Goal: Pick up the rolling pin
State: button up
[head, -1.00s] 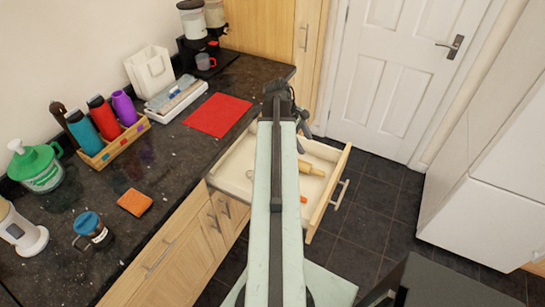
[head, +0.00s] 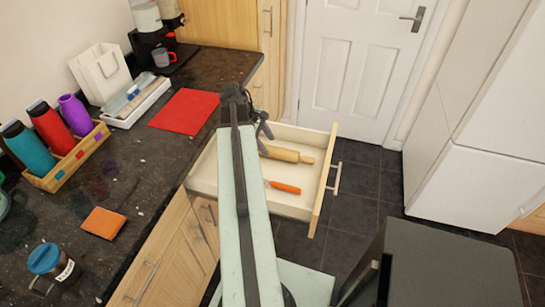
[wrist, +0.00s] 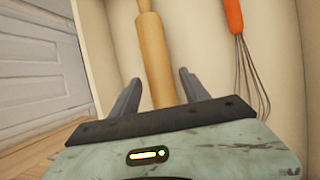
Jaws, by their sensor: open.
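The rolling pin (head: 286,154) is pale wood and lies in the open drawer (head: 300,209), near its far side in the head view. My gripper (head: 262,125) is over the drawer's far edge, left of the pin there. In the wrist view the rolling pin (wrist: 154,55) runs away from the camera, and its near end is hidden behind my gripper. My gripper (wrist: 157,85) is open, with one finger on each side of the pin's line. Whether the fingers are down at the pin's height is unclear.
An orange-handled whisk (wrist: 234,18) lies in the drawer beside the pin; its orange handle (head: 285,188) also shows in the head view. The drawer's front panel (head: 323,185) stands up on the right. The dark counter (head: 150,150) is at left, with a red mat (head: 185,109).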

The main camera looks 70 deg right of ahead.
aim_at(272, 148)
jog(key=b+x, duration=0.4)
jog(key=x, duration=0.1)
jog(key=shift+d+f+b, duration=0.15)
jog(key=shift+f+b, duration=0.05)
jog(key=shift+b, duration=0.2)
jog(key=shift+r, duration=0.2)
grip_shut()
notch_tip(272, 148, up, 10)
jog(key=p, duration=1)
jog(key=shift+r+p, duration=0.15)
jog(key=shift+p, duration=0.2)
